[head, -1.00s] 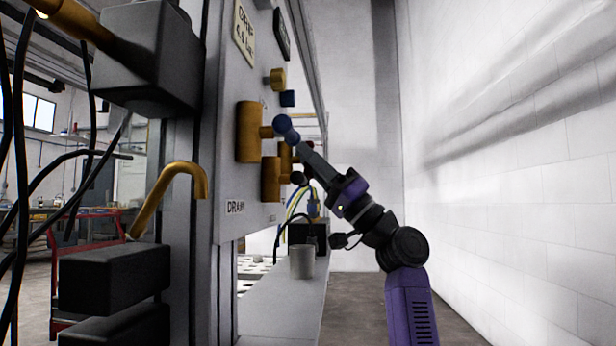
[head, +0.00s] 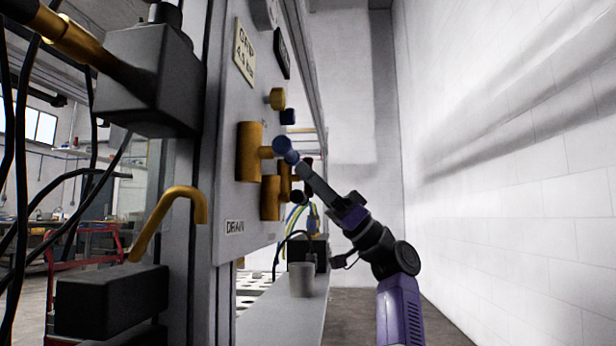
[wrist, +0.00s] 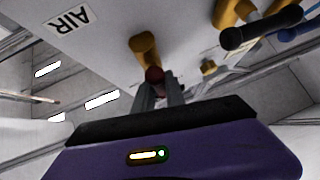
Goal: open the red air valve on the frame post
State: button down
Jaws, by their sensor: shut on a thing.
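The red air valve shows in the wrist view as a dark red knob (wrist: 155,75) on a brass stem (wrist: 143,46), near a white AIR label (wrist: 70,18). My gripper (wrist: 158,86) is shut on this knob, with one grey finger on each side of it. In the head view my gripper (head: 304,171) reaches up and left to the front of the grey panel. There the red knob is mostly hidden among the brass and blue fittings, so its turn angle cannot be told.
Brass cylinders (head: 249,152) and blue knobs (head: 282,145) stick out of the panel close to my fingers. A black-ended brass fitting (wrist: 262,28) is at the upper right in the wrist view. A grey cup (head: 302,281) stands on the ledge below. A white wall (head: 500,150) bounds the right.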

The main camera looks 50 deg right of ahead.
jog(key=shift+w+a+f, duration=0.1)
jog(key=shift+f, duration=0.05)
jog(key=c, duration=1.4)
grip_release()
jog(key=p+v, duration=0.2)
jog(key=v, duration=0.6)
